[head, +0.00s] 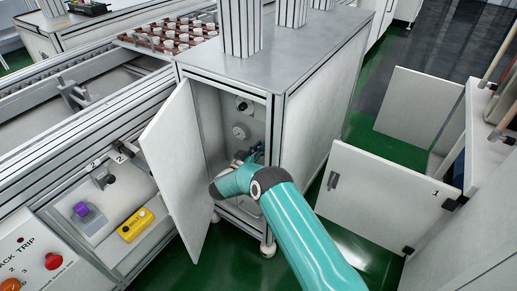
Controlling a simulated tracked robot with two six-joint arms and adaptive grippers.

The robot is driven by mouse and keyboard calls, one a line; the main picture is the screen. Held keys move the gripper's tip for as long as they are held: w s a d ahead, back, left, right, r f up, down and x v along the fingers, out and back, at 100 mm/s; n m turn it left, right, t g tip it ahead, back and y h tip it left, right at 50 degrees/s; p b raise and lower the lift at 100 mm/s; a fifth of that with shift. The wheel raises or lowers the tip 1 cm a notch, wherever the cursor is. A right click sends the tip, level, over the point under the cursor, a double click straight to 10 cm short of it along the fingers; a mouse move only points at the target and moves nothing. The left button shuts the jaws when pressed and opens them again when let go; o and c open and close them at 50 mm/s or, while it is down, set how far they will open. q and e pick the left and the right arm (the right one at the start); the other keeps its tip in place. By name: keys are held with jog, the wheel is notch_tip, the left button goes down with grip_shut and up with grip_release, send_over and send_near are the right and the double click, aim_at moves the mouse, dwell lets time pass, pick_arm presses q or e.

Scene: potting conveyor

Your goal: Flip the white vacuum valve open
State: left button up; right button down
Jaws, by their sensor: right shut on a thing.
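An open cabinet (206,118) stands under the grey worktop, with small fittings on its inner back wall. A round white fitting (240,132) shows there, below a dark round one (243,105). I cannot tell for sure which fitting is the white vacuum valve or how its handle is turned. My right gripper (256,153) reaches into the cabinet opening, just below and right of the white fitting. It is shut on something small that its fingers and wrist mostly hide. My left gripper is not in view.
The cabinet's white door (176,165) hangs open left of my right arm. A metal frame post (274,135) stands close on the right. The conveyor (75,110), a yellow box (135,224) and a red button (53,261) are at left. White panels (385,195) stand at right.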

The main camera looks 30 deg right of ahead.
jog(key=shift+s+d+m+b, duration=0.15)
jog(key=shift+s+m+b, duration=0.2)
jog(key=shift+m, duration=0.5)
jog(key=shift+s+d+m+b, duration=0.1)
jog(key=shift+s+m+b, duration=0.2)
jog(key=shift+m, duration=0.55)
jog(key=c, duration=1.1)
grip_release()
jog(key=shift+c, duration=0.2)
jog(key=shift+r, duration=0.1)
